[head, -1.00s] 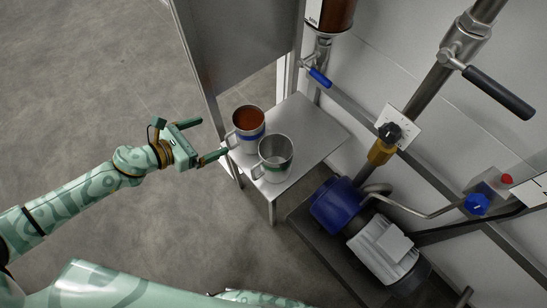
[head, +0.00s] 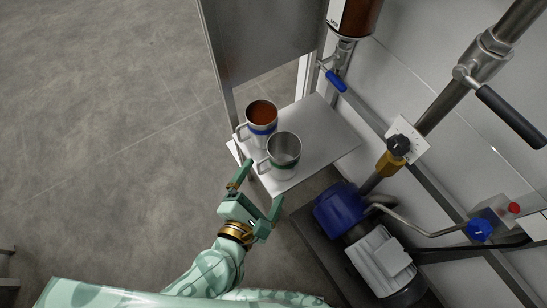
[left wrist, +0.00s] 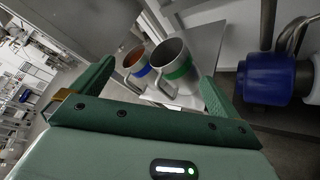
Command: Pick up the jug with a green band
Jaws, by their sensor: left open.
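The jug with a green band (head: 284,153) is an empty-looking metal cup standing upright near the front of a small metal shelf. Its handle points left toward my gripper. It also shows in the left wrist view (left wrist: 175,66), beyond and between my fingers. My left gripper (head: 258,187) is open and empty, just short of the jug and apart from it, with its fingers pointing toward the shelf. In the left wrist view the fingers (left wrist: 155,85) spread to either side of the jug. My right gripper is not in view.
A blue-banded jug (head: 262,118) with reddish-brown contents stands close behind and left of the green-banded one on the shelf (head: 325,138). A blue pump motor (head: 340,205) sits to the right below the shelf. A blue-handled valve (head: 335,80) hangs behind. The floor at left is clear.

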